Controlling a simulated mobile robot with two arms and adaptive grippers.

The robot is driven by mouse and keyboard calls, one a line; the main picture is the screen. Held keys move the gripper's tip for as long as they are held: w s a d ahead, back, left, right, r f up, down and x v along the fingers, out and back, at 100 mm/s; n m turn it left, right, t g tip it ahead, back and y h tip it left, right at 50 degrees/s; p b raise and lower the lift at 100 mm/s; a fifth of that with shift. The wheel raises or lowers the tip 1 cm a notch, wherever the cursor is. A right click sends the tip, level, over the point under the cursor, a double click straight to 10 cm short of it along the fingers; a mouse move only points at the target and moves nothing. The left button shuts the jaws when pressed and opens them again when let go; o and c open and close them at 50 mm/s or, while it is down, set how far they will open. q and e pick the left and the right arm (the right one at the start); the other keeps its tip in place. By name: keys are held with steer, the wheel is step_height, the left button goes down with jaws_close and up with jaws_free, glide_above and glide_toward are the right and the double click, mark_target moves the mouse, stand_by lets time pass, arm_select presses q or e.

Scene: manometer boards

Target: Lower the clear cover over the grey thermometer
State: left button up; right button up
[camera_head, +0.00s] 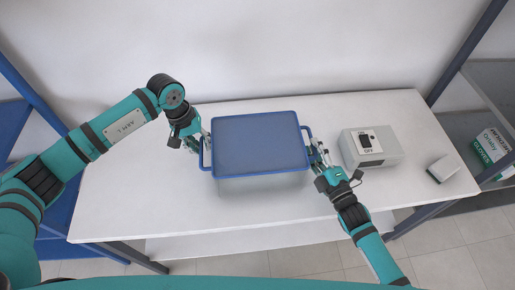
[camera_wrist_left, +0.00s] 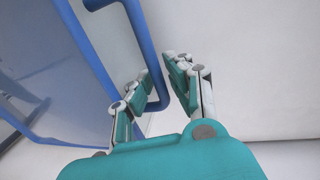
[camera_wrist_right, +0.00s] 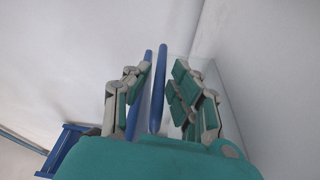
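A box-shaped cover (camera_head: 260,145) with a blue rim, a bluish top and see-through lower sides is at the middle of the white table. It has a blue handle at each end. I see no grey thermometer. My left gripper (camera_head: 198,140) is at the left handle; in the left wrist view, the blue handle bar (camera_wrist_left: 163,92) passes between its open fingers (camera_wrist_left: 165,90). My right gripper (camera_head: 318,160) is at the right handle; in the right wrist view, the handle bar (camera_wrist_right: 158,90) stands between its open fingers (camera_wrist_right: 160,90), with gaps beside it.
A shelf with a green-and-white carton (camera_head: 491,146) is at the far right. The front left of the table is clear.

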arm_select(q)
steer(key=shift+c, duration=0.4)
arm_select(e)
steer(key=shift+c, duration=0.4)
arm_select(q)
steer(key=shift+c, duration=1.1)
arm_select(e)
steer(key=shift+c, duration=1.2)
arm_select(q)
jaws_close()
arm_select(e)
jaws_close()
